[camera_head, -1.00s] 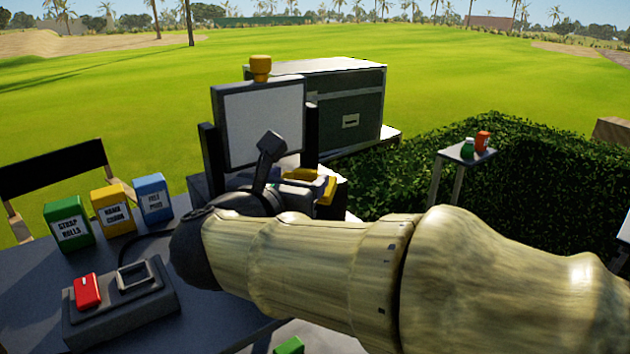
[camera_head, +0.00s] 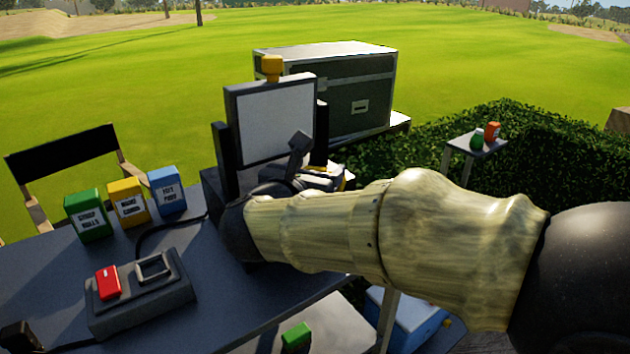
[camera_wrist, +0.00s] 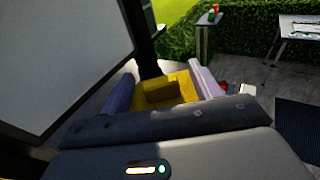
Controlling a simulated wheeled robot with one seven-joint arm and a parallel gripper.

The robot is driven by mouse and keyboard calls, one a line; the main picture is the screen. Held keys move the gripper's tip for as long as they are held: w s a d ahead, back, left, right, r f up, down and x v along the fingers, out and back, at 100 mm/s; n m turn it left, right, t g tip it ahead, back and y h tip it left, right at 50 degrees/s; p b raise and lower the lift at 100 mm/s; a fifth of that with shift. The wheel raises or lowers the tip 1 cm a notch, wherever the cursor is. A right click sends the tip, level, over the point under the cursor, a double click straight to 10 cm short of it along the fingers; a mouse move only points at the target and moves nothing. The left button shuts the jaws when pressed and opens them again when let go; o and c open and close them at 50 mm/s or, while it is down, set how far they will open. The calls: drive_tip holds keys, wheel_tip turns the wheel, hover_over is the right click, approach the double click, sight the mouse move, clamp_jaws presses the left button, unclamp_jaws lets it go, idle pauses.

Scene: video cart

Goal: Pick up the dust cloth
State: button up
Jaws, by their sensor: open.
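A yellow piece that looks like the dust cloth (camera_wrist: 178,82) lies between and just beyond my fingers in the wrist view, with a raised, shaded block shape in its middle. I cannot tell whether the fingers touch it. My gripper (camera_wrist: 162,88) is open, with one finger on each side of the yellow piece. In the head view my gripper (camera_head: 322,177) is beside the monitor, partly hidden by my arm, and only a sliver of yellow shows past it.
The monitor (camera_head: 270,120) stands close on the left, its screen (camera_wrist: 60,60) filling that side of the wrist view. A dark case (camera_head: 350,95) is behind. Three labelled boxes and a switch box (camera_head: 140,295) sit on the dark table (camera_head: 60,265). A small side table (camera_head: 475,148) stands right.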

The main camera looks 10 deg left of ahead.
drive_tip(key=c, duration=1.1)
drive_tip(key=shift+c, duration=0.2)
drive_tip(key=shift+w+r, duration=0.1)
drive_tip(key=shift+w, duration=0.1)
drive_tip(key=shift+a+r+b, duration=0.1)
drive_tip(key=shift+r+b, duration=0.15)
drive_tip(key=shift+b, duration=0.15)
drive_tip(key=b+v, duration=0.2)
drive_tip(key=v, duration=0.4)
drive_tip(key=f+b+v, duration=0.1)
drive_tip(key=b+v, duration=0.2)
drive_tip(key=v, duration=0.3)
drive_tip(key=f+b+v, duration=0.1)
drive_tip(key=b+v, duration=0.2)
drive_tip(key=v, duration=0.3)
drive_tip(key=shift+s+f, duration=0.15)
drive_tip(key=shift+s, duration=0.25)
